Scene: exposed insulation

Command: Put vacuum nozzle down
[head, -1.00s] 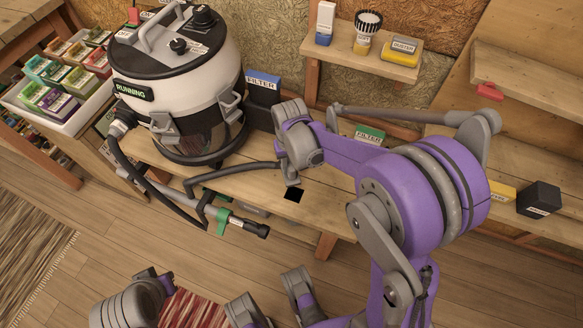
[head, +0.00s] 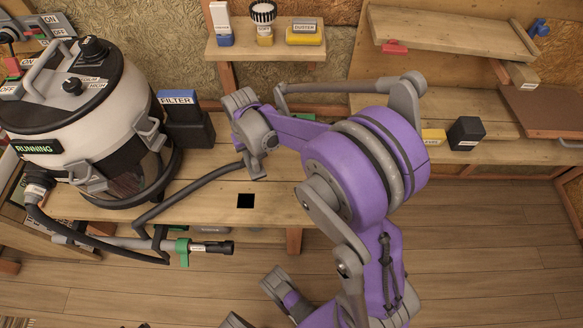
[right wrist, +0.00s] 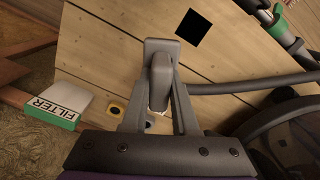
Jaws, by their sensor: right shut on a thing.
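My right gripper (head: 254,172) is shut on the vacuum nozzle at the end of the dark hose (head: 195,187), just over the wooden bench. In the right wrist view the dark grey nozzle (right wrist: 160,85) sits between the fingers, and the hose leads off to the right. Whether the nozzle touches the bench top cannot be told. The white and black vacuum (head: 75,110), labelled RUNNING, stands on the bench at left. A black square (head: 245,201) is on the bench just below the gripper. My left gripper is not in view.
A grey tube with a green clip (head: 183,252) and black end lies along the bench's front edge. Bare bench top (head: 290,210) lies right of the square.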

